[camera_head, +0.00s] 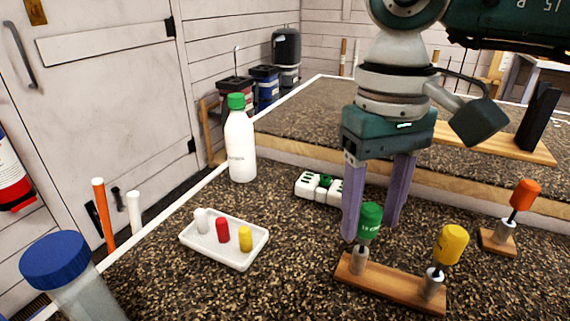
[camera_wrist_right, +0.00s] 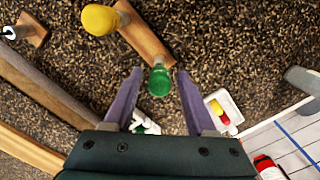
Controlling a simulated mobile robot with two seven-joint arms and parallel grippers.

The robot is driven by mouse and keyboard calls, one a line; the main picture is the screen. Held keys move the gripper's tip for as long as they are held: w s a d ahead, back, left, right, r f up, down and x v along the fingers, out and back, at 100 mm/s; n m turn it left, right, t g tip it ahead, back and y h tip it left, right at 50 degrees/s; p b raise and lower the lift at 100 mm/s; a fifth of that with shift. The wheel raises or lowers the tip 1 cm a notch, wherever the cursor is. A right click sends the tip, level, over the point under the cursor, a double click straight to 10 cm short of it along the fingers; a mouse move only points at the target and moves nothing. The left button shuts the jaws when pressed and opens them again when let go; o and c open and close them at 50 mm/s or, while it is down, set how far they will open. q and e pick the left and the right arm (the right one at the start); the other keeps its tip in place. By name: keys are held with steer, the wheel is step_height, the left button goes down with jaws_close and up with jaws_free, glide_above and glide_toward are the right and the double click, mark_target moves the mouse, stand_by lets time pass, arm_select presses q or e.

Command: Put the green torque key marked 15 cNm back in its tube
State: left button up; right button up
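The green torque key (camera_head: 370,222), marked with 15, stands nearly upright with a slight lean. Its thin dark shaft runs down to the metal tube (camera_head: 358,260) at the left end of a wooden block (camera_head: 390,284); how deep it sits I cannot tell. My right gripper (camera_head: 371,231) points down, open, with its purple fingers near the green handle. In the right wrist view the green key (camera_wrist_right: 159,82) shows between the fingertips (camera_wrist_right: 159,74), with gaps on both sides. A yellow key (camera_head: 454,245) stands in the tube at the block's right end. My left gripper is not in view.
An orange key (camera_head: 525,194) stands in a separate wooden block at right. A white tray (camera_head: 241,262) with small coloured caps and a green-capped bottle (camera_head: 240,145) stand left. A white-and-green object (camera_head: 318,186) lies behind the gripper. A blue-capped container (camera_head: 55,262) is at front left.

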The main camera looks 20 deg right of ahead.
steer(key=shift+o, duration=0.6)
steer(key=r, duration=1)
steer(key=shift+w, duration=0.25)
